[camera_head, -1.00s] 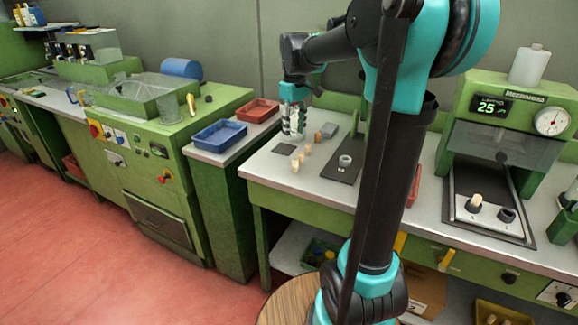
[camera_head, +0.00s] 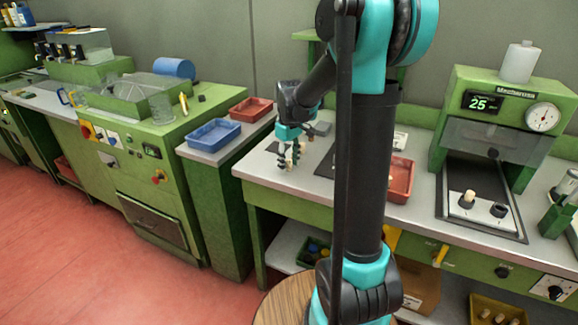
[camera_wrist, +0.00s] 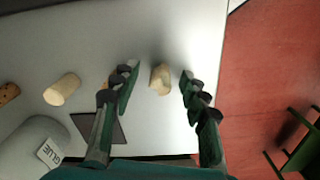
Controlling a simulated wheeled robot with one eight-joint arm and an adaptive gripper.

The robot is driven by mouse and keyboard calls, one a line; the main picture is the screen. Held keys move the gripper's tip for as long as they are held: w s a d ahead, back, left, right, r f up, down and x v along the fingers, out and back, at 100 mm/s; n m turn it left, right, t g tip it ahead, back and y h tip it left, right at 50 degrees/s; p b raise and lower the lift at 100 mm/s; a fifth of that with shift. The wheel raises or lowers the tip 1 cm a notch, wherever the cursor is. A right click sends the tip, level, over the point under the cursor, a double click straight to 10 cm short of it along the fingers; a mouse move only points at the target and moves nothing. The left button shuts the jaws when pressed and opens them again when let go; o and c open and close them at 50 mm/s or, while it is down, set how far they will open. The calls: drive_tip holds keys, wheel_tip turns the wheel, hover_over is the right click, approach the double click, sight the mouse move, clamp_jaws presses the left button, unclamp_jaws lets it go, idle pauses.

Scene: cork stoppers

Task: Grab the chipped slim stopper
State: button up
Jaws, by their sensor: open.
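My gripper (camera_wrist: 159,72) is open in the wrist view, with its fingers on either side of a pale cork stopper (camera_wrist: 161,80). This stopper looks slim and has an uneven upper edge, perhaps a chip. Gaps show between it and both fingers. A wider pale stopper (camera_wrist: 62,89) lies further left, and a brown speckled one (camera_wrist: 8,92) is at the left edge. A sliver of another stopper is mostly hidden behind the left finger. In the head view my gripper (camera_head: 288,162) is low over the bench's front left part, and the stoppers there are hard to tell apart.
The bench edge is close on the right. Blue (camera_head: 213,135) and red (camera_head: 251,111) trays stand left of the bench.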

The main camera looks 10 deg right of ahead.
drive_tip(key=shift+f, duration=0.25)
drive_tip(key=c, duration=0.8)
drive_tip(key=shift+o, duration=0.2)
drive_tip(key=shift+r, duration=0.15)
